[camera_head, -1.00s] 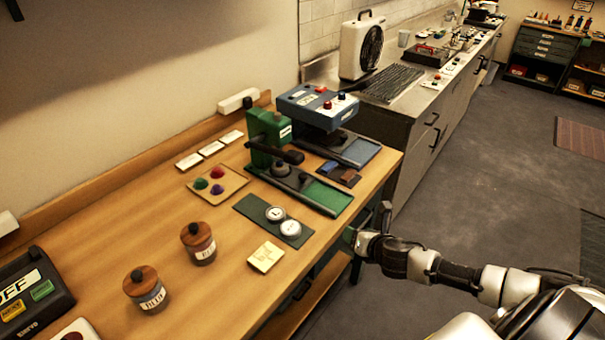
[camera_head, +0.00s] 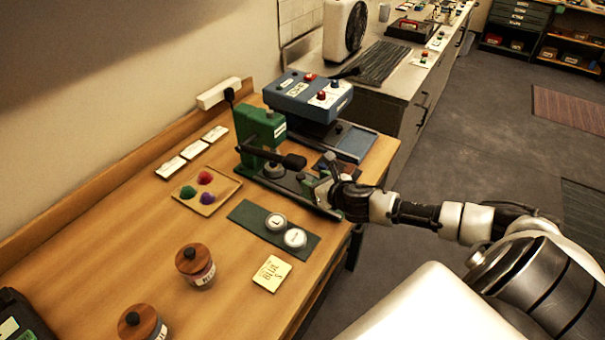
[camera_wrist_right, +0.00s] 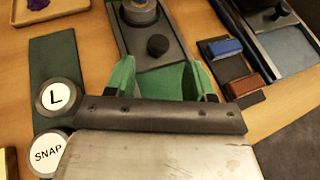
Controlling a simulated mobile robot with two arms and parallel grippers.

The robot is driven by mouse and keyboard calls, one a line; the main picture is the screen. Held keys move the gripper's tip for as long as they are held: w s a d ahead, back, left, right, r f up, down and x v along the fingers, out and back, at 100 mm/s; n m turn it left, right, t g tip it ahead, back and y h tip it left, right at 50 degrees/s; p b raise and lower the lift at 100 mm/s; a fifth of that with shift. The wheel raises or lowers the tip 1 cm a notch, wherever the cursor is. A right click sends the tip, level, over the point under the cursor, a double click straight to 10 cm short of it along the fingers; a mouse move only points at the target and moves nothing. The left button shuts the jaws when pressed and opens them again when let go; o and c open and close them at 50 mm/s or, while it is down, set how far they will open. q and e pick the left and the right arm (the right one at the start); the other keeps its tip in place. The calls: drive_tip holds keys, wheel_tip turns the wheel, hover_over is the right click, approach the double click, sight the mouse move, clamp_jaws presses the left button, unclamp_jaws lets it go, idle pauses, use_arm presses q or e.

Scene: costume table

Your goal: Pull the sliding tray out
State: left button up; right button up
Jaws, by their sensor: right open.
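The green press (camera_head: 262,130) stands at the back of the wooden table, its black lever reaching right. Under it lies a dark sliding tray (camera_head: 284,181) with a round grey die. In the right wrist view, the sliding tray (camera_wrist_right: 181,54) carries the die (camera_wrist_right: 138,12) and an upright black knob (camera_wrist_right: 157,45). My right gripper (camera_head: 318,184) is low over the tray's front part and covers the knob in the head view. In the right wrist view, its green fingertips (camera_wrist_right: 160,75) are open, one on each side just short of the knob, with nothing between them. My left gripper is not in view.
A dark green mat (camera_head: 255,216) with two round white badges lies left of the press base. A blue block (camera_wrist_right: 221,47) and a brown block (camera_wrist_right: 246,86) lie close on its right. A blue machine (camera_head: 310,95) stands behind. Sticky notes (camera_head: 271,273) and jars (camera_head: 196,263) are nearer.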

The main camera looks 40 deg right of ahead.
sight(302, 176)
drive_tip(key=x, duration=0.3)
drive_tip(key=shift+w+f, duration=0.1)
drive_tip(key=shift+w, duration=0.3)
drive_tip(key=shift+x, duration=1)
drive_tip(key=shift+w+f, duration=0.2)
drive_tip(key=shift+w, duration=0.15)
drive_tip(key=shift+c, duration=0.6)
clamp_jaws()
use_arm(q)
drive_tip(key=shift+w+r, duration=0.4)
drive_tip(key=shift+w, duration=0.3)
